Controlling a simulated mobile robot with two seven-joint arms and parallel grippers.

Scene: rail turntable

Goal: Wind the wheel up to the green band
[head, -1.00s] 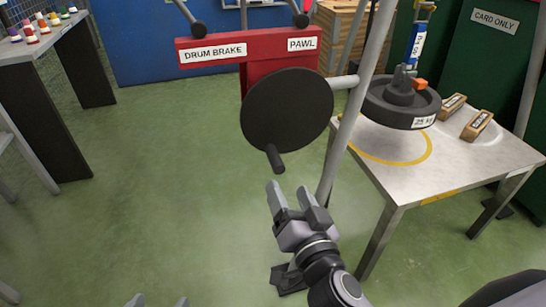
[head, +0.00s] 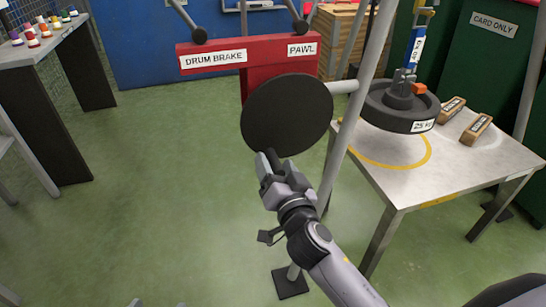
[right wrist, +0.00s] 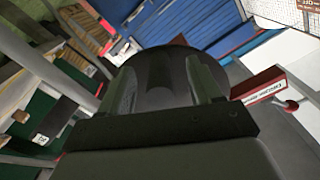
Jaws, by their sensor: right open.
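A black crank disc (head: 287,114) stands upright at the end of a grey shaft, below a red frame. Its short dark handle is mostly hidden by my right gripper (head: 268,163) in the head view. In the right wrist view the open right fingers (right wrist: 160,88) lie on either side of the dark handle (right wrist: 154,68); I cannot tell whether they touch it. A dark round wheel (head: 398,108) marked 25 kg hangs from a blue-labelled hanger above a table. I cannot make out a green band. My left gripper (head: 158,304) shows only two separated fingertips at the bottom edge.
The red frame (head: 262,58) carries DRUM BRAKE and PAWL labels and dark-knobbed levers. A grey post (head: 352,110) stands right of the disc. The pale table (head: 440,180) has a yellow ring and two wooden blocks (head: 474,129).

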